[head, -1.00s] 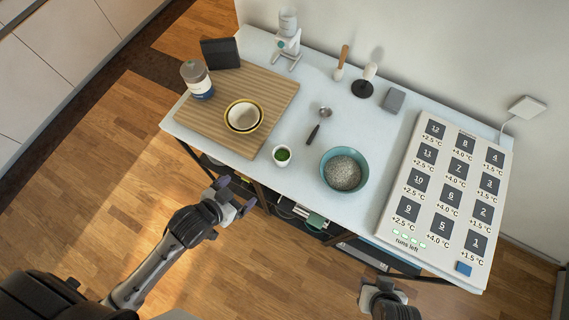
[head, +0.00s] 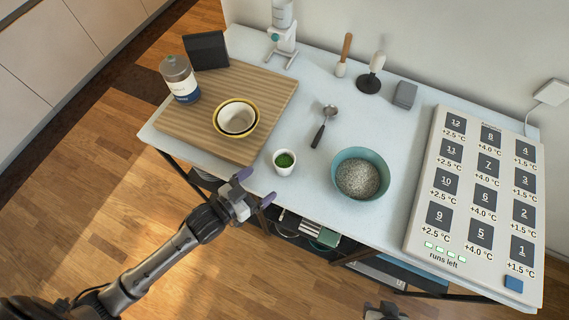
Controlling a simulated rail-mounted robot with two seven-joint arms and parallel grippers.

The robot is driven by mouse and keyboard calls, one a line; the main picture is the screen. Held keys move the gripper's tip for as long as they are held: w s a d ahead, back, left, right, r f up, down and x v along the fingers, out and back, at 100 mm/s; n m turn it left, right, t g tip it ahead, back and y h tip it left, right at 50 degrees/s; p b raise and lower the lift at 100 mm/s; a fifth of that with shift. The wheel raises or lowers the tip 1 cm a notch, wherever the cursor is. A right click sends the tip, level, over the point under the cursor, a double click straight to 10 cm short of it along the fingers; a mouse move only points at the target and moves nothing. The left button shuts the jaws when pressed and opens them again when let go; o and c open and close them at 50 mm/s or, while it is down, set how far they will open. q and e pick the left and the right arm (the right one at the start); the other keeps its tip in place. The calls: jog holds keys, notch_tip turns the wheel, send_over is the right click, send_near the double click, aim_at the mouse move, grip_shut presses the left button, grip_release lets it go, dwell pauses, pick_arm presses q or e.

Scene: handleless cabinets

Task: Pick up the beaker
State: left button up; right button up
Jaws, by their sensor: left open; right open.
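A small white cup-like beaker (head: 284,163) with green contents stands upright near the table's front edge, between the wooden board and the teal bowl. My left gripper (head: 256,188) is open and empty, just left of the beaker and lower in the picture, by the table's front edge. A gap shows between its fingertips and the beaker. My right gripper (head: 382,311) shows only in part at the bottom edge, far from the beaker; its fingers are hard to make out.
A teal bowl (head: 344,190) of grainy contents stands right of the beaker. The wooden board (head: 225,81) holds a yellow-rimmed bowl (head: 236,118) and a jar (head: 180,80). A spoon (head: 324,125) lies behind. A large numbered panel (head: 432,225) covers the table's right end.

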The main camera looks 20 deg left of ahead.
aim_at(277, 170)
pick_arm(q)
jog(key=shift+b+x, duration=0.4)
jog(key=shift+x, duration=3.75)
jog(key=shift+a+f, duration=0.1)
jog(key=shift+f, duration=0.05)
jog(key=shift+c, duration=0.2)
jog(key=c, duration=1)
